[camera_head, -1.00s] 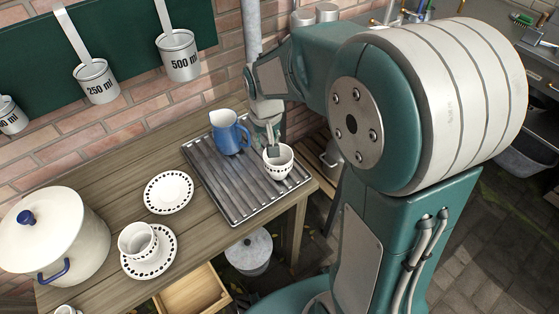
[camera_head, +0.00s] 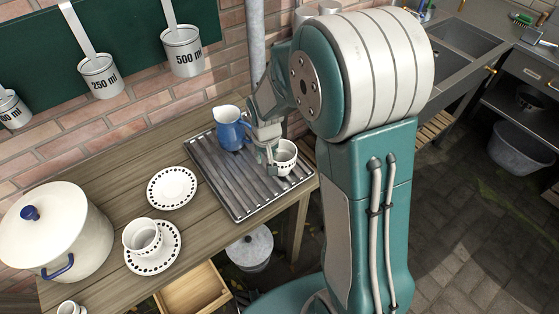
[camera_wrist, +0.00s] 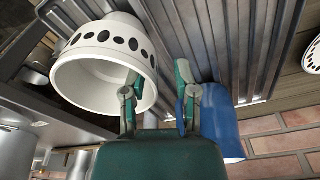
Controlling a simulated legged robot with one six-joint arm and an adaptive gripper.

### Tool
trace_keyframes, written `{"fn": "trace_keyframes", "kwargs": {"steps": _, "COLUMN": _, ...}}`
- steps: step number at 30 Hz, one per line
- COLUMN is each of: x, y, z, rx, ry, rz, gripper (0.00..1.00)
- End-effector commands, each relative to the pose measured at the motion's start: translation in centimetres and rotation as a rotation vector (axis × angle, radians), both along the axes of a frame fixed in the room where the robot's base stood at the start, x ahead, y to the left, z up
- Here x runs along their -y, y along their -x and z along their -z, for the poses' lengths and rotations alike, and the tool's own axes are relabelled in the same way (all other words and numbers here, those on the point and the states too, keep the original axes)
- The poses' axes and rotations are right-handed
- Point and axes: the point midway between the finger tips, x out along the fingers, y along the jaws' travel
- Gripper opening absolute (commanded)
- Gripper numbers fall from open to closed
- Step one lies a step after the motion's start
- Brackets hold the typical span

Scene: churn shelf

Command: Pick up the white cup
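A white cup (camera_head: 287,166) with a band of black dots stands on the ribbed metal tray (camera_head: 243,199), near its right end. In the wrist view the cup (camera_wrist: 100,45) is large at the upper left, its mouth facing me. My gripper (camera_head: 270,158) is at the cup's left rim in the head view. In the wrist view my gripper (camera_wrist: 158,90) has its fingers apart. One finger overlaps the cup's mouth and the other is outside its wall; contact is unclear. A second white dotted cup (camera_head: 142,238) stands on a saucer (camera_head: 162,262) at the left.
A blue jug (camera_head: 231,133) stands on the tray close to my gripper; it also shows in the wrist view (camera_wrist: 220,125). A dotted plate (camera_head: 172,188) and a white pot (camera_head: 62,236) are further left. A brick wall is behind the table.

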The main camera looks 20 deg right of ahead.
Motion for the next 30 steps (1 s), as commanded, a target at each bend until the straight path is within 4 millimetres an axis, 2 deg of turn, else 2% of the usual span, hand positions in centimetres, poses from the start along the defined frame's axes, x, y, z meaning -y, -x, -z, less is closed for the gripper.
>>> {"fn": "trace_keyframes", "kwargs": {"steps": 2, "x": 0.1, "y": 0.0, "z": 0.0, "rx": 0.0, "ry": -0.001, "rz": 0.001, "gripper": 0.0}}
{"fn": "trace_keyframes", "kwargs": {"steps": 17, "x": 0.0, "y": 0.0, "z": -0.3, "rx": 0.001, "ry": 0.0, "rz": 0.001, "gripper": 0.0}}
{"fn": "trace_keyframes", "kwargs": {"steps": 20, "x": 0.0, "y": -0.1, "z": -1.1, "rx": 0.002, "ry": 0.0, "rz": 0.001, "gripper": 0.0}}
{"fn": "trace_keyframes", "kwargs": {"steps": 24, "x": 0.0, "y": -0.1, "z": -3.3, "rx": 0.005, "ry": -0.001, "rz": 0.001, "gripper": 0.0}}
{"fn": "trace_keyframes", "kwargs": {"steps": 30, "x": -1.0, "y": 2.6, "z": -6.6, "rx": 0.006, "ry": 0.0, "rz": -0.002, "gripper": 0.0}}
